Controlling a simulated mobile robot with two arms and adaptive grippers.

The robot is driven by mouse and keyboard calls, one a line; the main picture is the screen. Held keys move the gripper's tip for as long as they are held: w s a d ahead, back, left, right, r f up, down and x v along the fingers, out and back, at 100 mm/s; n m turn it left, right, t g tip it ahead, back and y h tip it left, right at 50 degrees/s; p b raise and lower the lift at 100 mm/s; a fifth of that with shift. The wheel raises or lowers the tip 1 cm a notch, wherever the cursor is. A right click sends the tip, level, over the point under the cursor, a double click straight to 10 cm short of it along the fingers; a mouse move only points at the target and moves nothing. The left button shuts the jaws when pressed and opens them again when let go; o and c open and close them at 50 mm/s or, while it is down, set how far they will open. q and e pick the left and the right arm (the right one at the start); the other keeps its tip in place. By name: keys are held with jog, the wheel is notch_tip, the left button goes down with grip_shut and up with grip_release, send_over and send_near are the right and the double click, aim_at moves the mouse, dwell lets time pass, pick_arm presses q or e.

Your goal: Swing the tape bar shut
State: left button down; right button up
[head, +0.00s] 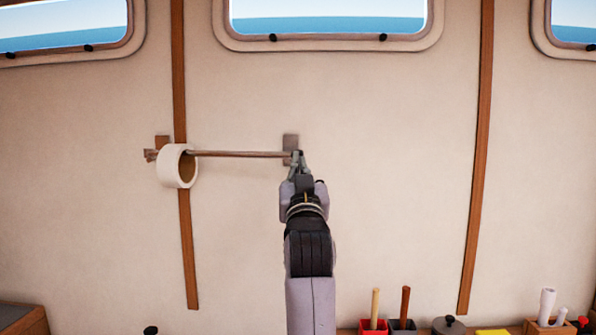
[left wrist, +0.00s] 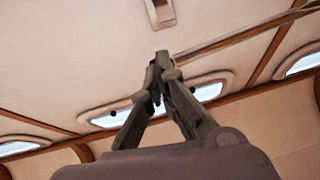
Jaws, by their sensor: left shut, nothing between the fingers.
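The tape bar (head: 235,154) is a thin brown rod lying nearly level along the wall. Its left end is at a small wooden mount (head: 162,142), and a white tape roll (head: 172,167) hangs around it there. Its right end is by a grey-brown catch plate (head: 290,141) on the wall. My left gripper (head: 297,157) is shut and empty at the bar's right end, covering part of the plate. In the left wrist view the bar (left wrist: 235,38) runs from the upper right to the closed fingertips (left wrist: 161,58). Whether the bar is seated in the catch is hidden. My right gripper is not in view.
Windows (head: 327,40) line the upper wall, and vertical wooden strips (head: 478,150) divide it. Low at the right stand a red holder (head: 373,327) and a dark holder with wooden handles, and white rolls (head: 547,303). The wall right of the gripper is clear.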

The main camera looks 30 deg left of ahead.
pick_arm(q)
jog(key=w, duration=0.1)
jog(key=w+a, duration=0.1)
jog(key=w+r, duration=0.1)
jog(key=w, duration=0.1)
jog(key=shift+w+a+p, duration=0.1)
jog(key=shift+a+p, duration=0.25)
jog(key=shift+p, duration=0.05)
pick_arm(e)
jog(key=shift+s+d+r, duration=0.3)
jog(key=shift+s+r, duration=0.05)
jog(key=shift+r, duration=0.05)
